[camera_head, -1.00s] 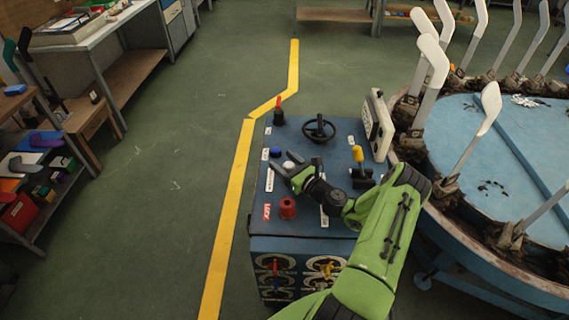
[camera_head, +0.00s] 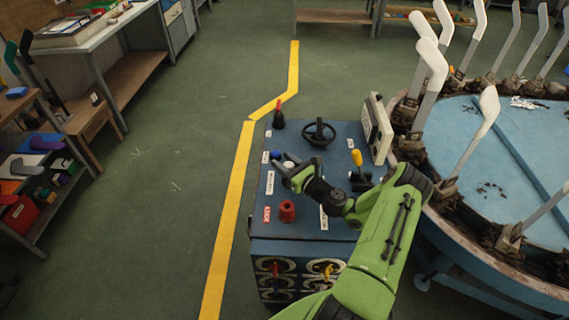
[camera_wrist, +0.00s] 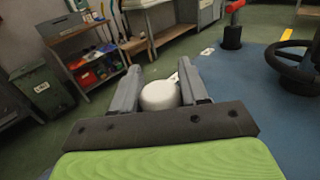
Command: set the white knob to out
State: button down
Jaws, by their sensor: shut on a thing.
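The white knob (camera_wrist: 160,96) sits between the two fingers of my gripper (camera_wrist: 158,86) in the wrist view. The fingers are shut on its sides. In the head view my gripper (camera_head: 285,166) is low over the blue control panel, at its left part, and the white knob (camera_head: 289,165) shows as a small pale spot at the fingers. A white label lies on the panel just beyond the knob in the wrist view. I cannot read it, and the knob's setting cannot be told.
On the blue panel (camera_head: 342,136) stand a blue knob (camera_head: 275,155), a black lever with a red tip (camera_head: 279,118), a black handwheel (camera_head: 318,132), a yellow-topped lever (camera_head: 357,158) and a red knob (camera_head: 287,211). A round table (camera_head: 500,150) with upright white sock forms stands to the right.

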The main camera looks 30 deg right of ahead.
jog(key=shift+r, duration=0.9)
jog(key=c, duration=0.6)
grip_release()
jog(key=shift+c, duration=0.2)
jog(key=shift+f, duration=0.1)
jog(key=shift+s+d+f, duration=0.1)
jog(key=shift+s, duration=0.25)
jog(key=s, duration=0.5)
jog(key=s+d, duration=0.1)
jog(key=s, duration=0.4)
jog(key=s+d+p, duration=0.1)
jog(key=s, duration=0.4)
